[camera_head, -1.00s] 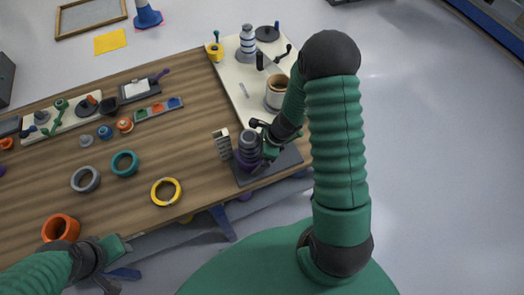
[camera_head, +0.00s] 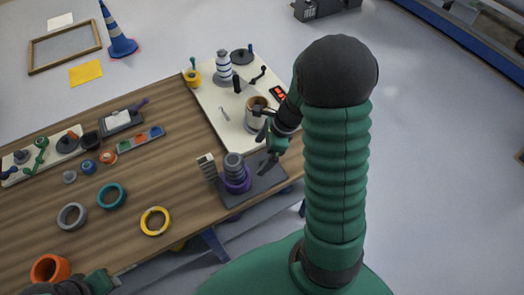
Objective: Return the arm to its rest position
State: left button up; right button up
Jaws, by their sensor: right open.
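My right arm (camera_head: 338,170) rises at the right of the view, thick, green and ribbed, with a dark elbow at the top. Its gripper (camera_head: 268,158) is open and empty, just right of and apart from a grey ribbed roller with a purple base ring (camera_head: 235,175). That roller stands upright on a dark plate (camera_head: 268,181) at the table's right front edge. My left gripper shows only partly at the lower left corner, near an orange ring (camera_head: 50,268); its fingertips are cut off by the frame.
A white board (camera_head: 215,106) behind holds a tan-topped cup (camera_head: 255,119), a striped roller (camera_head: 223,66) and a yellow cup (camera_head: 192,78). A beige block (camera_head: 207,166) stands left of the roller. Teal (camera_head: 112,196), grey (camera_head: 72,216) and yellow (camera_head: 155,221) rings lie on the wooden table.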

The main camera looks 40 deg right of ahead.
jog(key=shift+a, duration=0.15)
jog(key=s+a+r+n+h, duration=0.1)
jog(key=s+a+n, duration=0.1)
jog(key=a+n, duration=0.5)
jog(key=s+a+r+n+h, duration=0.1)
jog(key=a+n, duration=0.6)
jog(key=n, duration=1.2)
jog(key=shift+s+a+r+h, duration=0.4)
jog(key=shift+r+h, duration=0.25)
jog(key=shift+h, duration=0.15)
